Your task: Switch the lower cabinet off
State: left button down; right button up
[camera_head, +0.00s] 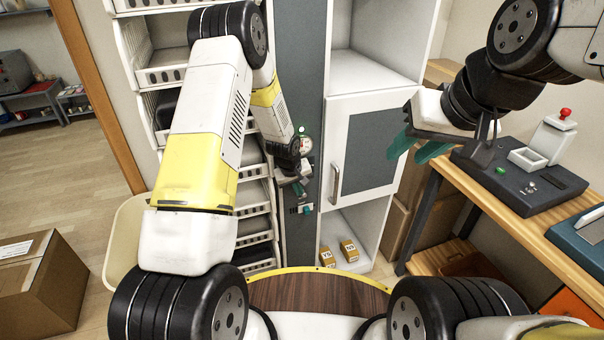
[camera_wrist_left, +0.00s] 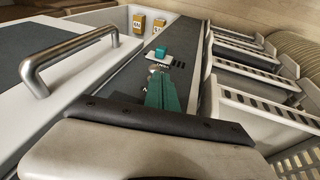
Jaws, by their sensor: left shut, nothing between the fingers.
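A dark grey vertical panel (camera_head: 300,245) stands between the shelf of bins and the white cabinet. Low on it is a small switch (camera_head: 307,208) with a teal part and a pale plate; the switch also shows in the left wrist view (camera_wrist_left: 161,53). My left gripper (camera_head: 302,188) is in front of the panel, just above this switch. In the left wrist view its teal fingers (camera_wrist_left: 162,92) are together and empty, pointing toward the switch with a small gap visible. My right gripper (camera_head: 420,145) is open and empty at the right.
The cabinet's grey door (camera_head: 370,145) is shut, with a metal handle (camera_head: 336,183). Two small labelled boxes (camera_head: 348,249) stand in the open compartment below. White bins (camera_head: 255,225) line the left side. A wooden bench (camera_head: 530,200) with a device is at the right.

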pick_arm(q)
jog(key=shift+s+d+f+t+y, duration=0.15)
jog(key=shift+s+f+t+y, duration=0.15)
jog(key=shift+t, duration=0.3)
jog(key=shift+s+d+f+t, duration=0.2)
jog(key=shift+s+f+t, duration=0.3)
jog(key=shift+f, duration=0.15)
jog(key=shift+r, duration=0.1)
jog(key=shift+r, duration=0.7)
